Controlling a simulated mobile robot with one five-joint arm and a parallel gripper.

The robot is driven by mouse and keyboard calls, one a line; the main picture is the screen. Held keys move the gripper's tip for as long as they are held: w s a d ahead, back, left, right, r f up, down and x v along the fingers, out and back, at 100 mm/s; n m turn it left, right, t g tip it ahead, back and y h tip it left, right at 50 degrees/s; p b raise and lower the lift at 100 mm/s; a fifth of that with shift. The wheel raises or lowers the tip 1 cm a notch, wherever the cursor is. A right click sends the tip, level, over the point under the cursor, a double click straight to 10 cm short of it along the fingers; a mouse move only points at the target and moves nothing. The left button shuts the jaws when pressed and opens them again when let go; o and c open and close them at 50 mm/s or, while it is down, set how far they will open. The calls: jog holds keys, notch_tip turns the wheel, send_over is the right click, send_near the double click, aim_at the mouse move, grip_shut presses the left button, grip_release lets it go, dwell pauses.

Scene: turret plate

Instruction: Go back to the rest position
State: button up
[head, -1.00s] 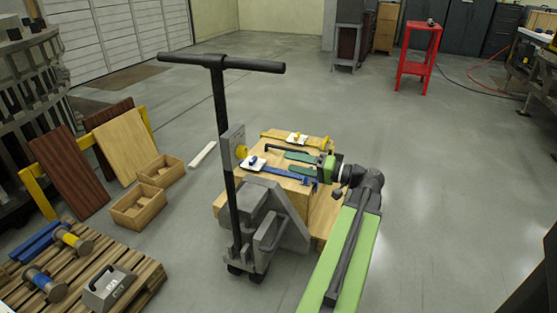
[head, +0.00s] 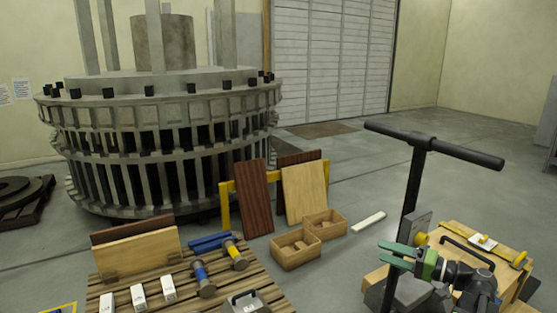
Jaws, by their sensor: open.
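My gripper (head: 389,254) is at the lower right of the head view, at the end of my arm. Its green fingers stand apart with nothing between them. It points left, in front of the upright handle post of a pallet jack (head: 418,180). A wooden box (head: 505,262) sits behind and to the right of the gripper, with a black handle and yellow-knobbed parts on top. The lower part of my arm is cut off by the picture's bottom edge.
A large grey turbine-like structure (head: 170,140) fills the back left. Open floor (head: 390,155) lies behind the jack.

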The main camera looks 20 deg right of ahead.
jog(key=w+a+f+n+g+y, duration=0.1)
jog(key=w+a+f+n+g, duration=0.15)
jog(key=a, duration=0.75)
jog(key=w+a+f+n+g, duration=0.1)
jog(key=w+a+f+g, duration=0.25)
jog(key=a, duration=0.55)
jog(key=w+a+f+n+g+y, duration=0.1)
jog(key=w+a+f+n+g, duration=0.15)
jog(key=a, duration=0.75)
jog(key=s+a+f+n+g+h, duration=0.1)
jog(key=s+a+f+g+h, duration=0.25)
jog(key=a+f, duration=0.3)
jog(key=s+a+f+g+h, duration=0.2)
jog(key=s+a+f+h, duration=0.1)
jog(key=a+f+h, duration=0.3)
jog(key=d+m+h+p, duration=0.2)
jog(key=d+h, duration=0.1)
jog(key=d, duration=0.6)
notch_tip(320, 180, up, 23)
jog(key=p, duration=2.2)
jog(key=shift+a+p, duration=0.25)
jog(key=shift+p, duration=0.1)
jog(key=shift+f, duration=0.2)
jog(key=shift+c, duration=0.4)
